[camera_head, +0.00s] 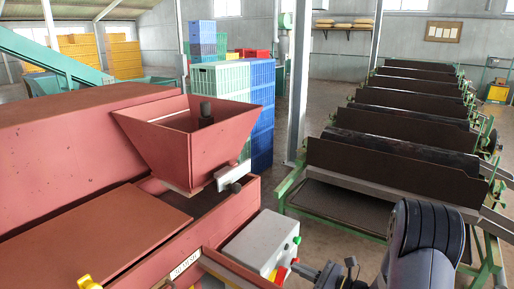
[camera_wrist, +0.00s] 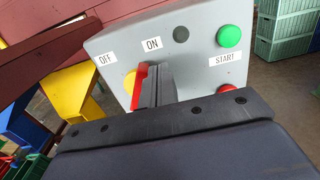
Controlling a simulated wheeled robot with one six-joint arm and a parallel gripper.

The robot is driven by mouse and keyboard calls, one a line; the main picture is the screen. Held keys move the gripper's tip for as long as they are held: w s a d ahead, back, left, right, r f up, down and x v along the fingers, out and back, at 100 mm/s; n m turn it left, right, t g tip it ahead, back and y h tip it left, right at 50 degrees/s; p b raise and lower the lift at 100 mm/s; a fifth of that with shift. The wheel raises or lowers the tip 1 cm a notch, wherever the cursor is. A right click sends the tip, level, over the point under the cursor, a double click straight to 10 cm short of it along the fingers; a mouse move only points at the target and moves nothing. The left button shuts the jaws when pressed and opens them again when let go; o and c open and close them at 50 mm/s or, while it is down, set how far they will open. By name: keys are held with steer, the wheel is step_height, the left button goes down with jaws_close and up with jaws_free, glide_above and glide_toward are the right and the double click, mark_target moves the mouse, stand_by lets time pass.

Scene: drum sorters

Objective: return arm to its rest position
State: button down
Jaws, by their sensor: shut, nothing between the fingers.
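My arm comes in at the lower right of the head view. My gripper (camera_head: 303,270) is close to the front of the grey control box (camera_head: 258,240). In the wrist view my gripper (camera_wrist: 158,84) is shut and empty, its dark fingers pointing at the panel (camera_wrist: 195,58). A red lever (camera_wrist: 138,86) on a yellow disc (camera_wrist: 129,82) stands just left of the fingers and is partly hidden by them. It points up, roughly towards the ON label (camera_wrist: 152,44); the OFF label (camera_wrist: 106,58) is further left. I cannot tell whether the fingers touch the lever.
The panel also has a green START button (camera_wrist: 229,36), a red button (camera_wrist: 227,88) and a dark round lamp (camera_wrist: 181,34). A red machine with a hopper (camera_head: 188,140) fills the left. Dark drum sorters (camera_head: 395,155) stand right. Stacked crates (camera_head: 262,110) stand behind.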

mark_target(283, 255)
steer(key=x, duration=0.2)
steer(key=shift+w+a+f, duration=0.15)
steer(key=shift+a, duration=0.05)
steer(key=shift+w+d+p, duration=0.25)
steer(key=shift+w+p, duration=0.25)
steer(key=shift+w, duration=0.6)
steer(key=p+v, duration=0.1)
steer(key=v, duration=0.7)
steer(key=shift+s+f, duration=0.1)
steer(key=shift+s, duration=0.15)
